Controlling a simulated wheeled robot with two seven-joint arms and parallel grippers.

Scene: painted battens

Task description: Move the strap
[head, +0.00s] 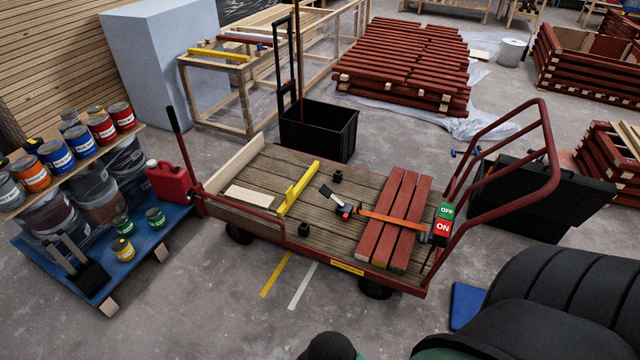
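An orange strap (393,218) lies across several red battens (398,205) on the wooden deck of a red-framed cart (262,170). Its left end reaches a black and orange buckle or ratchet (343,211) on bare deck boards. Its right end runs up to the OFF/ON box (441,223) at the cart's right edge; whether it is fastened there I cannot tell. Neither of my grippers shows in the head view.
On the deck are a yellow square (297,190), a pale board (248,195) and small black blocks (304,229). A red tubular handle (543,150) rises at the cart's right end. Paint cans and a red jerrycan (170,183) stand left. A black crate (318,130) is behind.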

